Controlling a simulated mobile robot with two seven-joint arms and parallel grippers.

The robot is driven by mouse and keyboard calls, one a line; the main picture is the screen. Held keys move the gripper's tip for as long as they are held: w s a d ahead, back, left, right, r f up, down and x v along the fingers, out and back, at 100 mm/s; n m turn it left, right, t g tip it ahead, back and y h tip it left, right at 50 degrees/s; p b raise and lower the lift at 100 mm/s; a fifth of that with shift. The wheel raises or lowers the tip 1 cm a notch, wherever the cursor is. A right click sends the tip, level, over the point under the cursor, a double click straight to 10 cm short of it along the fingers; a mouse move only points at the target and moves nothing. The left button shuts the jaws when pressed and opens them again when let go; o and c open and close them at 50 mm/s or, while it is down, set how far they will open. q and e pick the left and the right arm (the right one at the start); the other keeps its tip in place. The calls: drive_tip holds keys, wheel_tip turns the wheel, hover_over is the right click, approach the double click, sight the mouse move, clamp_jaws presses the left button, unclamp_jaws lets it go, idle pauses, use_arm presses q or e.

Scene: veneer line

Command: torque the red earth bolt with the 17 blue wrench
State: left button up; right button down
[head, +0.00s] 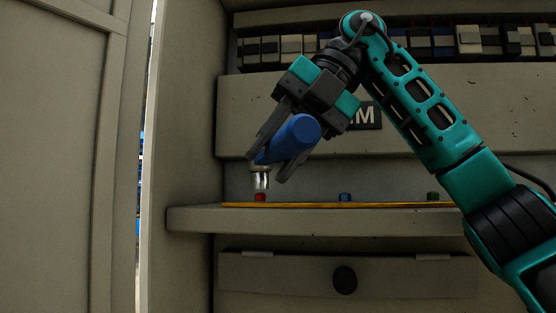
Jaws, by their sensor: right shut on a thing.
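My right gripper (272,158) is shut on the blue wrench (297,136), whose thick blue handle points toward the camera. A silver socket (261,179) hangs down from the wrench's far end. The red bolt (260,197) sits on the ledge directly under the socket. The socket's lower end is at or just above the bolt's top; I cannot tell whether it is seated. The number on the wrench is not visible. My left gripper is not in view.
A blue bolt (345,197) and a green bolt (433,196) stand farther right along the yellow-edged strip (300,205) on the ledge (200,219). A row of switches (470,40) runs above. A cabinet wall (185,110) stands close on the left.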

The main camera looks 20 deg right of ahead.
drive_tip(key=shift+r, duration=1.65)
drive_tip(key=shift+f, duration=0.1)
